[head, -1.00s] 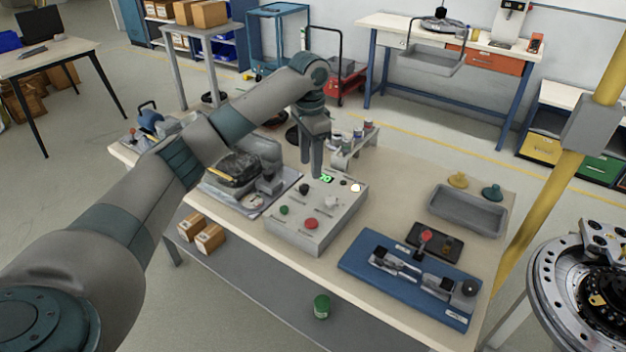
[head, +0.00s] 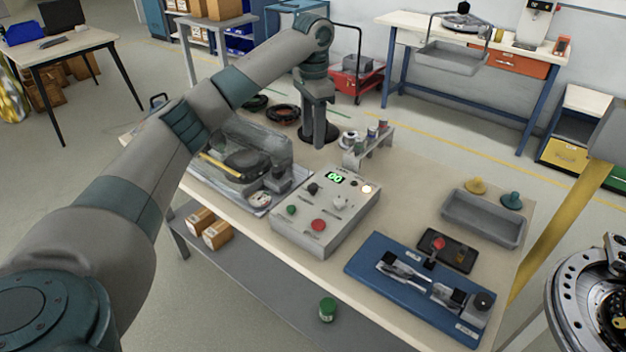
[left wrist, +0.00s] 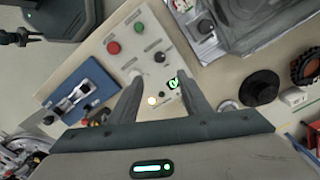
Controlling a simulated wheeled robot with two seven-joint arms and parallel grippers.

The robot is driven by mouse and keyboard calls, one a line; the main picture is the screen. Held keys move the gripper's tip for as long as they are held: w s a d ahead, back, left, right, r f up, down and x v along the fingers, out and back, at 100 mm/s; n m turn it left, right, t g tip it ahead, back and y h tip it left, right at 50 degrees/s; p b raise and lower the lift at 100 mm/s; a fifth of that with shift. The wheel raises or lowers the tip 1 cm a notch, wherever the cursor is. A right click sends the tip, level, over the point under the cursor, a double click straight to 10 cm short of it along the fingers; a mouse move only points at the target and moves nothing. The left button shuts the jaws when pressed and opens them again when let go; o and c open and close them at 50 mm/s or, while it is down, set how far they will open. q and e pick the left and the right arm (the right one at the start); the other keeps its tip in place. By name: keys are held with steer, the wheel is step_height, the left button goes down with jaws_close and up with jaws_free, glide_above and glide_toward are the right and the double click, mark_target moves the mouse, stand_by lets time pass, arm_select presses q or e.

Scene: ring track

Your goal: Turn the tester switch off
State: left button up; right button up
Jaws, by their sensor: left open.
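The tester (head: 352,222) is a grey box on the workbench with a sloped panel. It carries a green button (head: 291,210), a red button (head: 318,225), a black knob (head: 312,189), a pale knob (head: 340,203), a lit lamp (head: 367,188) and a green display (head: 334,178) that seems to read 00. I cannot tell which control is the switch. My right gripper is not seen.
A blue board with a clamp (head: 420,290) and a grey tray (head: 484,218) stand to the right. A tray with a dark part (head: 240,160) is to the left. A small rack with spools (head: 366,150) stands behind. A yellow post (head: 560,230) rises at the right.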

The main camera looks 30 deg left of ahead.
mark_target(313, 186)
arm_select(q)
step_height(313, 186, down, 16)
steer(key=p, duration=0.3)
steer(key=shift+p, duration=0.3)
steer(key=c, duration=1)
